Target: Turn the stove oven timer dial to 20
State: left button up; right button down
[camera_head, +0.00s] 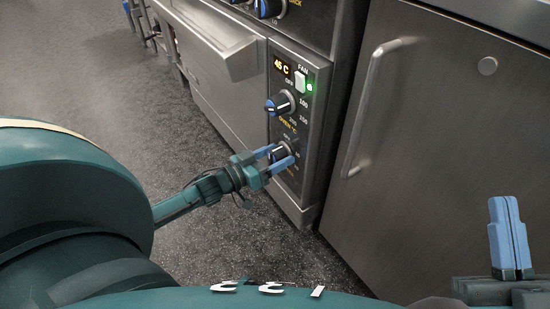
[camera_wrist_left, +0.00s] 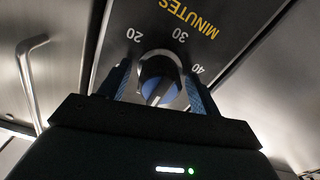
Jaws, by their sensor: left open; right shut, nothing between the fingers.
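In the head view the dial (camera_head: 281,151) is the lower knob on the oven's control panel, partly hidden by my gripper. My left gripper (camera_head: 277,158) is open, with one blue finger on each side of the dial; I cannot tell whether they touch it. The left wrist view shows these fingers (camera_wrist_left: 160,92) too. My right gripper (camera_head: 508,238) is shut and empty at the lower right.
Above the timer is the oven temperature knob (camera_head: 280,103), then a green-lit fan switch (camera_head: 301,83) and a display (camera_head: 282,66) reading about 45 C. The oven door handle (camera_head: 232,62) juts out at left. A steel cabinet door with a long handle (camera_head: 362,110) stands right.

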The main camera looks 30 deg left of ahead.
pick_arm(q)
jog(key=c, duration=1)
jog(key=shift+o, duration=0.2)
